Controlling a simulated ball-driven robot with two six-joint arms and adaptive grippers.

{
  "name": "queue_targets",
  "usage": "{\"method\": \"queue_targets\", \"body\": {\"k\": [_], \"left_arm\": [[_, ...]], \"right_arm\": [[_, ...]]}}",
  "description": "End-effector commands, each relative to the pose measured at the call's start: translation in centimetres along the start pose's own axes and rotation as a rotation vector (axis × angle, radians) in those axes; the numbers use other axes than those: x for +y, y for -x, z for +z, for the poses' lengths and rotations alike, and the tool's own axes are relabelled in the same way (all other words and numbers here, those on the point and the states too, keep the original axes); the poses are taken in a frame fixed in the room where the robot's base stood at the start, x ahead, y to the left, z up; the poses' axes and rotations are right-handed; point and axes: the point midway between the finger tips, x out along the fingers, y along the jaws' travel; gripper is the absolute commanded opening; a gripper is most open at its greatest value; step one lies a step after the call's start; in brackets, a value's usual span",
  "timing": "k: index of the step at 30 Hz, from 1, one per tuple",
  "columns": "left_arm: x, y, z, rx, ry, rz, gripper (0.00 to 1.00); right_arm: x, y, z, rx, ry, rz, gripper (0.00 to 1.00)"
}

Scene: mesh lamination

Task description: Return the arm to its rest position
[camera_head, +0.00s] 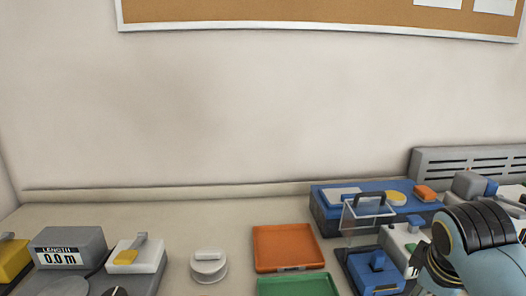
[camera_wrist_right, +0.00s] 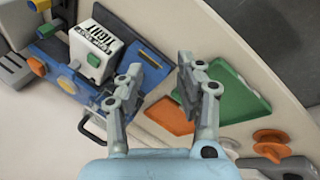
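My right arm (camera_head: 475,250) comes in at the lower right of the head view, over the right end of the bench. My right gripper (camera_wrist_right: 159,72) shows in the right wrist view with its two grey fingers spread apart. Nothing is held between them. It is above the bench, between the blue machine (camera_wrist_right: 70,95) on one side and the orange tray (camera_wrist_right: 168,116) and green tray (camera_wrist_right: 228,98) on the other. My left arm and gripper are not in view.
In the head view the orange tray (camera_head: 286,248) lies mid-bench, with the green tray (camera_head: 298,286) in front. A blue station (camera_head: 328,208) with a dark handled frame stands right. A length display unit (camera_head: 70,246) and a white round piece (camera_head: 208,268) stand left. The wall is behind.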

Motion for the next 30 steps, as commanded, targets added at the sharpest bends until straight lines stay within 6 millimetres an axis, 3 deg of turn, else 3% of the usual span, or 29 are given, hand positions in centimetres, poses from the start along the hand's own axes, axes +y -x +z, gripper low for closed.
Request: {"method": "queue_targets", "body": {"k": [1,6,12,20,21,30], "left_arm": [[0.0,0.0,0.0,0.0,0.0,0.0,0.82],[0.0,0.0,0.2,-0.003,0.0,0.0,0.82],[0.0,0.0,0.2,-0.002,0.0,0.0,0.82],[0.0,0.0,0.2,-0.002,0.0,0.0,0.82],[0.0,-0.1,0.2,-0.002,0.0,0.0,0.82],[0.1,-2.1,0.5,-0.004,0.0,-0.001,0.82]], "right_arm": [[-1.9,0.6,2.5,0.002,-0.079,-0.015,0.36],[-6.0,3.2,7.4,0.016,-0.293,-0.058,0.36],[-9.4,6.3,11.1,0.019,-0.463,-0.105,0.36],[-12.6,10.3,14.2,0.017,-0.628,-0.162,0.36],[-12.9,10.2,14.5,0.014,-0.644,-0.168,0.36],[-15.2,1.2,14.9,-0.016,-0.643,-0.176,0.36]]}}
